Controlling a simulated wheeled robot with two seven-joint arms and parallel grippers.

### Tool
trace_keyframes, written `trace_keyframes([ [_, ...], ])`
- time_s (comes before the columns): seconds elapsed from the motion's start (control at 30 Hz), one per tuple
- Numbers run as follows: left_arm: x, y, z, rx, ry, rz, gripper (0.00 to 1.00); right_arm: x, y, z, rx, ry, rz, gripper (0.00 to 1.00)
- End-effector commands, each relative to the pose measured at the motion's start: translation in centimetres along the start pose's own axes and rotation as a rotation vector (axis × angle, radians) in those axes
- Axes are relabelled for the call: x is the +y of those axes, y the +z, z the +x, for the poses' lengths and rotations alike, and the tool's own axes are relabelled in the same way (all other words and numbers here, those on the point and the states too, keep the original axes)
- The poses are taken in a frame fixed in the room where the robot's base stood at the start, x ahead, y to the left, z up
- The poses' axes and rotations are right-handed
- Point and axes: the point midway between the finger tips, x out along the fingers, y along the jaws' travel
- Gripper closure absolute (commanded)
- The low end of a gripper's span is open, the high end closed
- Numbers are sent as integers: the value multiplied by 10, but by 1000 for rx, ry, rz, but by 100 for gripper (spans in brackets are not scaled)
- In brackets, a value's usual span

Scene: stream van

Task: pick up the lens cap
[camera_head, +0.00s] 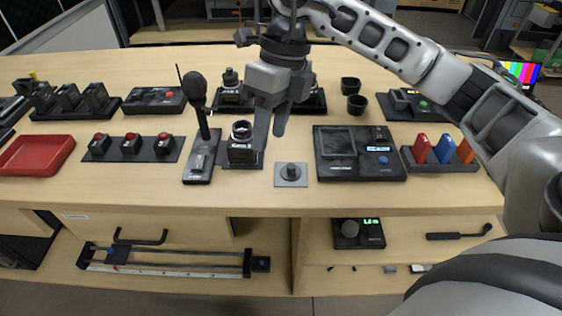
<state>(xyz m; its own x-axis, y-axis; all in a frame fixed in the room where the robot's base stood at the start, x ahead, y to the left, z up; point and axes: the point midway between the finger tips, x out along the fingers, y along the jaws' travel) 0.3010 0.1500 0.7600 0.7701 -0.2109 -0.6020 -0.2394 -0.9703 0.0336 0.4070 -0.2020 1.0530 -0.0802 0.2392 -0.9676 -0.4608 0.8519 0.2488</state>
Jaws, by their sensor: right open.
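A small round black piece (291,170) stands on a square grey plate (303,180) near the table's front edge; it may be the lens cap, but it is too small to tell. A black camera (242,153) with its lens facing up stands to the left of the plate. My right gripper (271,128) points down, open and empty, between the camera and the plate's far side. It seems above the table and partly hides what is behind it. My left gripper is not in view.
A microphone on a stand (204,130) rises left of the camera. A black panel device (361,166) lies right of the plate, with coloured pieces (443,149) beyond it. A red tray (36,155) lies far left. Bare wood separates these.

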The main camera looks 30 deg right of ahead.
Motion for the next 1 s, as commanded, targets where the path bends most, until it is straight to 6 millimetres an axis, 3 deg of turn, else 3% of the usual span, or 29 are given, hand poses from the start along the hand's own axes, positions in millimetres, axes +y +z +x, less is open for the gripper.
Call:
trace_keyframes([
  [0.03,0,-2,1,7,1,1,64,-18,-5,-14,5,-95,32,58],
  [0.1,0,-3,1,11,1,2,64,-34,-11,-28,19,-185,68,58],
  [0.23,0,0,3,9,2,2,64,-49,-17,-31,33,-254,101,58],
  [0.6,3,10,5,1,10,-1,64,-67,-21,41,37,-252,101,58],
  [1.0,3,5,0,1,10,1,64,-77,-20,76,36,-251,100,58],
])
